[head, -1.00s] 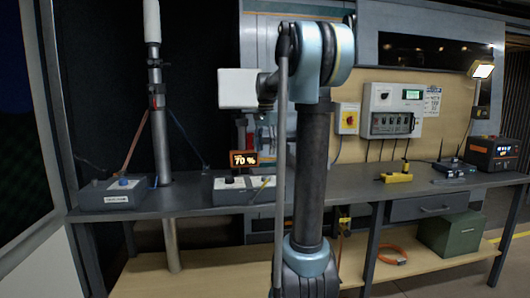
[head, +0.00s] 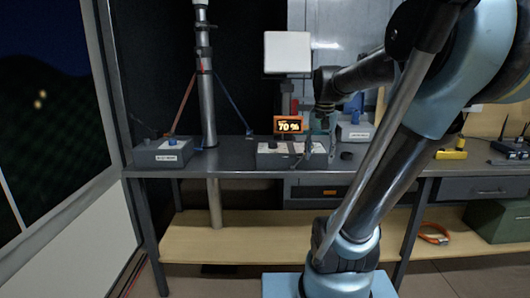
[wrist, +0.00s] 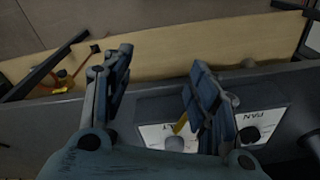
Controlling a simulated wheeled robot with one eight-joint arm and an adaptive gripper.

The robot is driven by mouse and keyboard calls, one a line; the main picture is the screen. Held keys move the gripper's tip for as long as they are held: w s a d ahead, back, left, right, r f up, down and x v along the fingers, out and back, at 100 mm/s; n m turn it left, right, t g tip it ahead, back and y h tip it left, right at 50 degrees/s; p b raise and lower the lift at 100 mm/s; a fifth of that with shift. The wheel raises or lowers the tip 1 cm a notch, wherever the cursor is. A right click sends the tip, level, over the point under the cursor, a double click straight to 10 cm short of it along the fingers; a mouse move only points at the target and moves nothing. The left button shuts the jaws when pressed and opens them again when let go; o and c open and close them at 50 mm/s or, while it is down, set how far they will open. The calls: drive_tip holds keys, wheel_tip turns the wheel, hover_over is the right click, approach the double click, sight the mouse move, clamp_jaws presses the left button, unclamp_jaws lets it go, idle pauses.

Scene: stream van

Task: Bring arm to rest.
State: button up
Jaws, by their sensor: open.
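My arm (head: 400,150) rises from its base at the front and bends over toward the workbench. My gripper (head: 322,140) points down at the right part of the console with knobs (head: 268,160), close above or beside it; the gap is hard to judge in the head view. In the wrist view my gripper (wrist: 162,62) has its two fingers apart with nothing between them. The console's pale panel (wrist: 158,137), with a "PAN" label, a whitish knob (wrist: 174,144) and a dark knob (wrist: 250,134), shows partly behind the right finger.
An orange "70 %" display (head: 289,125) and a white box (head: 288,52) stand near the gripper. A yellow device (head: 451,154) lies right. Bare bench (head: 235,160) lies between.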

drive_tip(key=s+f+n+t, duration=0.1)
drive_tip(key=s+f+n, duration=0.3)
drive_tip(key=s+f, duration=1.1)
drive_tip(key=shift+f+n, duration=0.4)
drive_tip(key=shift+f, duration=0.35)
